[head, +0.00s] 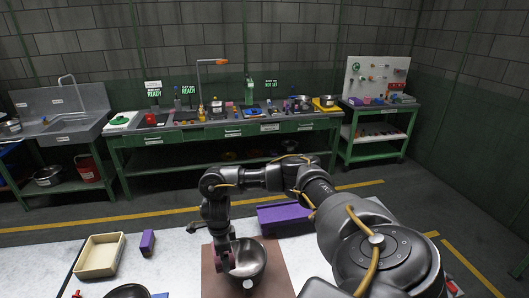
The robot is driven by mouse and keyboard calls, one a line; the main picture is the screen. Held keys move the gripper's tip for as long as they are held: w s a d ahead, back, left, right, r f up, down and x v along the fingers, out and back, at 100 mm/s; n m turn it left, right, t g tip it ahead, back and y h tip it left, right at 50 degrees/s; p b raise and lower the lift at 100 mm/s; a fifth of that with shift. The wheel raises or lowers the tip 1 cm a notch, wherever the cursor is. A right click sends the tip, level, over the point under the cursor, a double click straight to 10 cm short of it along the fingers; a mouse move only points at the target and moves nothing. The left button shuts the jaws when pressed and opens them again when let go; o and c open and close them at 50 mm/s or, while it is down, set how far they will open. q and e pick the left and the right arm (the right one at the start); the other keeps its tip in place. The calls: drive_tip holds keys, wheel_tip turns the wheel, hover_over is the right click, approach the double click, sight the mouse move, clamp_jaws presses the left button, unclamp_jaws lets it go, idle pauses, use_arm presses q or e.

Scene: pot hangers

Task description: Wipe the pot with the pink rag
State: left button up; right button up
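A dark metal pot (255,258) stands open on a brown mat (270,284) at the front middle of the white table. My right arm reaches in from the lower right and bends down at the pot's left side. My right gripper (228,262) points down at the pot's left rim, partly over its inside. A dull pink bit of cloth, the pink rag (221,259), shows at its fingers and appears gripped there. The fingertips are small and partly hidden, and contact with the pot wall cannot be told. My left gripper is not in view.
A cream tray (99,256) and a purple block (148,242) lie on the table's left. A purple box (284,218) stands behind the mat. Another dark bowl (128,291) is cut off at the bottom edge. A green workbench (230,130) stands across the floor.

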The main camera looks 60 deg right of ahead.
drive_tip(key=shift+s+r, duration=0.15)
drive_tip(key=shift+r, duration=0.35)
drive_tip(key=shift+r, duration=3)
